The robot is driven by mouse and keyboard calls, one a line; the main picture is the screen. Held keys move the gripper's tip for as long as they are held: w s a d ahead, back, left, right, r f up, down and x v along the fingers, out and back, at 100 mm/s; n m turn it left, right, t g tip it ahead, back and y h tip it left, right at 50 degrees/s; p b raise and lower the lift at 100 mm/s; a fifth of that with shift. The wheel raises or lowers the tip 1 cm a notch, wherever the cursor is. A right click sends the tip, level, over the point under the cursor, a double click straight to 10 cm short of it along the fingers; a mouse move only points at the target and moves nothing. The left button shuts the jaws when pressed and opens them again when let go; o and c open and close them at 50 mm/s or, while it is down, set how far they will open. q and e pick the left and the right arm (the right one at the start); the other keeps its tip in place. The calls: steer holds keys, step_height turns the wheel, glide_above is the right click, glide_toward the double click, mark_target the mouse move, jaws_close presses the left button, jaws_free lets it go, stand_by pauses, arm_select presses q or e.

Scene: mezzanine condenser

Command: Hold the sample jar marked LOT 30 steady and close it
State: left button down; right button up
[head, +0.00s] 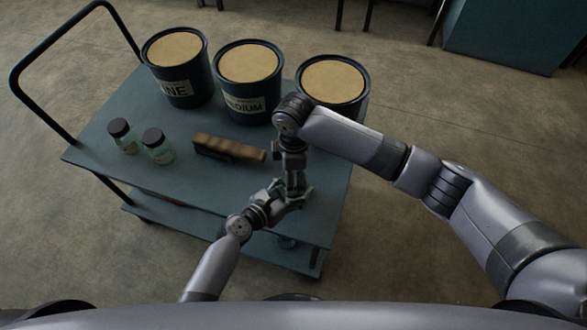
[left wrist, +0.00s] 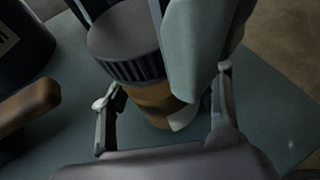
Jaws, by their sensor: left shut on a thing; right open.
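In the left wrist view, a brown sample jar (left wrist: 150,104) with a pale label patch stands between the fingers of my left gripper (left wrist: 165,112), which is shut on it. No lot marking is readable. A dark ribbed lid (left wrist: 122,45) is over the jar's mouth; I cannot tell whether it is seated. A pale grey finger of my right gripper (left wrist: 198,50) is beside the lid, and that gripper is open. In the head view, my left gripper (head: 285,196) and right gripper (head: 296,185) meet over the cart's near right part and hide the jar.
The blue-grey cart (head: 200,185) also carries two greenish jars with dark lids, one (head: 124,143) left of the other (head: 160,153). A wooden-backed brush (head: 228,149) lies behind my grippers. Three drums, left (head: 185,88), middle (head: 238,92) and right (head: 333,80), line the far side.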

steer(key=shift+c, duration=0.2)
steer(key=c, duration=1.2)
steer(key=m, duration=0.5)
steer(key=o, duration=1.3)
steer(key=shift+r, duration=2.3)
steer(key=shift+c, duration=0.3)
